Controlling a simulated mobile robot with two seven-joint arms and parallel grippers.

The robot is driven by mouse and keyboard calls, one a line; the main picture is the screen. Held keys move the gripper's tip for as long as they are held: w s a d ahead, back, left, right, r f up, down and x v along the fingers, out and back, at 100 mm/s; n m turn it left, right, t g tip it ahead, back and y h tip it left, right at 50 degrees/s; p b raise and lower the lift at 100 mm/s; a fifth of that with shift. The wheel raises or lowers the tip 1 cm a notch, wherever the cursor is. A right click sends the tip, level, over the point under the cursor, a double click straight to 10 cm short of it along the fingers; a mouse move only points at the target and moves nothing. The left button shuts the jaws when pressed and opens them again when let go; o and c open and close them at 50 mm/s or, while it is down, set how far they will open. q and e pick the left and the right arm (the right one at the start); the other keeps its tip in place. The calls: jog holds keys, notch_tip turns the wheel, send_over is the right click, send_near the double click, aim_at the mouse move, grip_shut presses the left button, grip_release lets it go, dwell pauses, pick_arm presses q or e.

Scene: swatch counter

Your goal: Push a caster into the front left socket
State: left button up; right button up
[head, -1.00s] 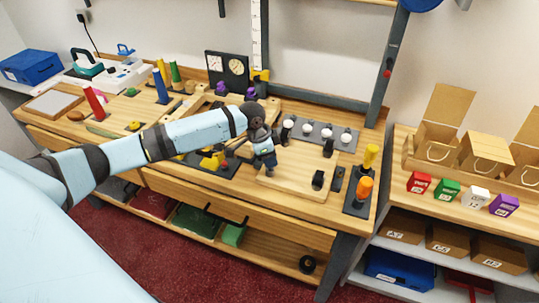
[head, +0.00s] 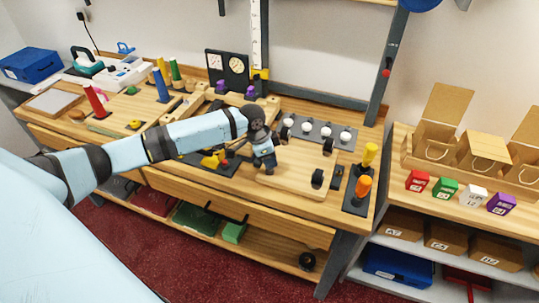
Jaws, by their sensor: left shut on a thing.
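A light wooden board (head: 290,183) lies on the workbench. Black-wheeled casters stand on it at its front right (head: 318,179) and back right (head: 327,147), and another dark one shows at its back left (head: 284,134). My left gripper (head: 268,168) points down over the board's front left part and is shut on a caster, which is mostly hidden by the fingers. The front left socket is hidden under the gripper; I cannot tell whether the caster touches it. My right gripper is not in view.
A grey rack (head: 316,132) with white-topped pieces stands behind the board. Yellow and orange-handled tools (head: 364,187) stand in a dark holder to the right. A dark tray with yellow parts (head: 213,160) lies to the left, partly behind my arm.

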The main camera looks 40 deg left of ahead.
pick_arm(q)
jog(key=shift+f+p, duration=0.35)
jog(key=shift+f, duration=0.15)
dwell(0.6)
jog(key=shift+f+p, duration=0.15)
jog(key=shift+p, duration=0.2)
dwell(0.5)
jog(key=shift+p, duration=0.45)
jog(key=shift+f, duration=0.3)
dwell(0.4)
jog(key=o, duration=1.3)
